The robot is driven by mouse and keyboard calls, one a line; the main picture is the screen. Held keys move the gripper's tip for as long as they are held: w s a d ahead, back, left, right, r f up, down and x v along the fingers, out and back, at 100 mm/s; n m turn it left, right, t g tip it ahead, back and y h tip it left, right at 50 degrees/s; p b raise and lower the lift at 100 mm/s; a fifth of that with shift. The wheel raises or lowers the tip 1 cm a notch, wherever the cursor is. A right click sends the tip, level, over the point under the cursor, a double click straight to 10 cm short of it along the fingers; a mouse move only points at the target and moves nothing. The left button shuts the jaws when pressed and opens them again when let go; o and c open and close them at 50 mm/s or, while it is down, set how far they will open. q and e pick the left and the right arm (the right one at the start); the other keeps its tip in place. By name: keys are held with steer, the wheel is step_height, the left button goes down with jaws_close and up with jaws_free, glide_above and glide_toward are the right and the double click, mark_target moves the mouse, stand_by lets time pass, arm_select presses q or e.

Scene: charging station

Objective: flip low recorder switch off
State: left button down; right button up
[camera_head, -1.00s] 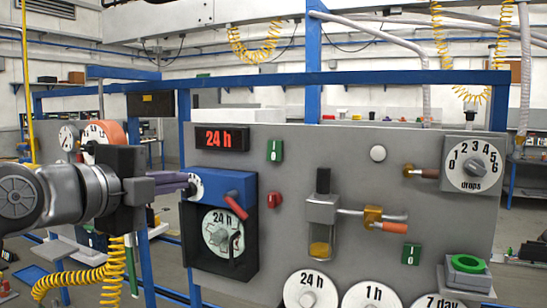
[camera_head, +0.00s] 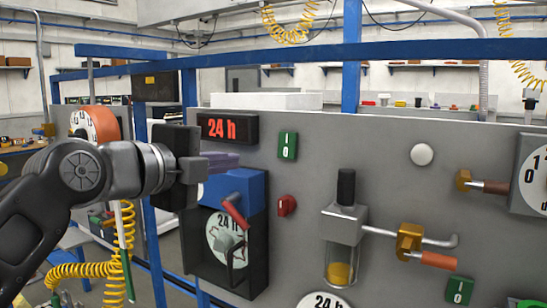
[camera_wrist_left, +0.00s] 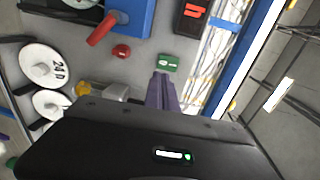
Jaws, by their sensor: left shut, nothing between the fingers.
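A green rocker switch marked I and O (camera_head: 288,145) is on the grey panel, right of the red 24 h display (camera_head: 229,127). A second green I/O switch (camera_head: 459,290) sits lower right. I cannot tell which one the task names. A recorder with a blue top (camera_head: 245,186) and red lever (camera_head: 235,211) is below the display. My left gripper (camera_head: 222,161) has shut purple fingers, partly hidden behind its wrist, between display and recorder in the picture. In the left wrist view, the fingers (camera_wrist_left: 162,92) point toward a green switch (camera_wrist_left: 168,63), apparently empty. My right gripper is not in view.
A small red knob (camera_head: 286,205) is below the upper switch. A glass oiler (camera_head: 340,262) and brass valve (camera_head: 409,240) stick out from the panel. A blue rail (camera_head: 330,55) crosses above. The panel around the white button (camera_head: 421,154) is clear.

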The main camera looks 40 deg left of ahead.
mark_target(279, 157)
arm_select(q)
steer(key=shift+w, duration=0.1)
steer(key=w+p, duration=0.2)
steer(key=w, duration=0.2)
steer(key=w+a+f+p, duration=0.1)
steer(key=w+p, duration=0.1)
steer(key=w, duration=0.3)
steer(key=w+p, duration=0.1)
steer(key=w, duration=0.3)
steer(key=shift+w+a+f+p, duration=0.2)
steer(key=shift+w+f+p, duration=0.05)
steer(key=shift+f+p, duration=0.15)
steer(key=b, duration=0.1)
steer(key=f+b, duration=0.1)
steer(key=b, duration=0.1)
steer(key=shift+w+a+t, duration=0.15)
steer(key=shift+w+t, duration=0.15)
steer(key=shift+w, duration=0.05)
steer(key=shift+r, duration=0.3)
